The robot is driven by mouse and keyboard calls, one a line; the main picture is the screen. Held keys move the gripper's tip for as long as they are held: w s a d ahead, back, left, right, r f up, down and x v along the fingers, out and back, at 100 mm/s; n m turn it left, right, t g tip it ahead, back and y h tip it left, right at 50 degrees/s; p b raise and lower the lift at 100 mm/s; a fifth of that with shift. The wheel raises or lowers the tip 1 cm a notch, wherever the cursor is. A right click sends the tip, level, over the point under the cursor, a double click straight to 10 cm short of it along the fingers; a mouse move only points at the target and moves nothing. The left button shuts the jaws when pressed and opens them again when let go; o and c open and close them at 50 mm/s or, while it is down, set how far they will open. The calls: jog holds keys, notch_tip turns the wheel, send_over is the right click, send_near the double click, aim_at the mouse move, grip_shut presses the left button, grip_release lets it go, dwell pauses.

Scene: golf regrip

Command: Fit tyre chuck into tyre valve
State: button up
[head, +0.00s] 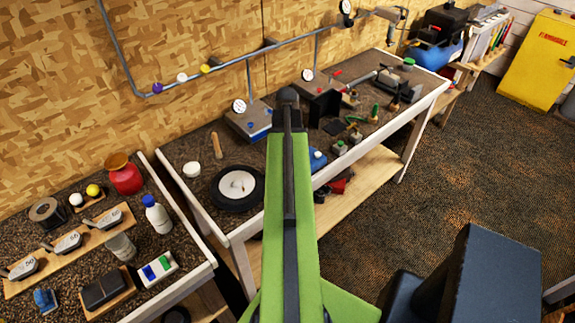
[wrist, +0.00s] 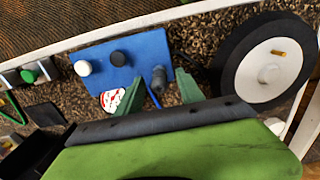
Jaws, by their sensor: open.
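The tyre (head: 219,196) lies flat on the workbench with a white hub. In the wrist view the tyre (wrist: 234,84) is at the right, and a small brass-coloured stub on its hub (wrist: 278,52) looks like the valve. A blue plate (wrist: 104,49) bears a white knob, a black knob and a dark grey upright piece (wrist: 158,78), which may be the tyre chuck. My gripper (wrist: 161,74) is open, its green fingers either side of the dark grey piece. I cannot tell whether they touch it. In the head view my arm hides the fingers.
A wooden handle (head: 216,146) and a white tub (head: 191,170) are near the tyre. Small tools and blocks crowd the bench to the right.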

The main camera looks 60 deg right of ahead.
jog(key=shift+r, duration=0.1)
jog(key=shift+c, duration=0.4)
grip_shut()
jog(key=shift+r, duration=0.1)
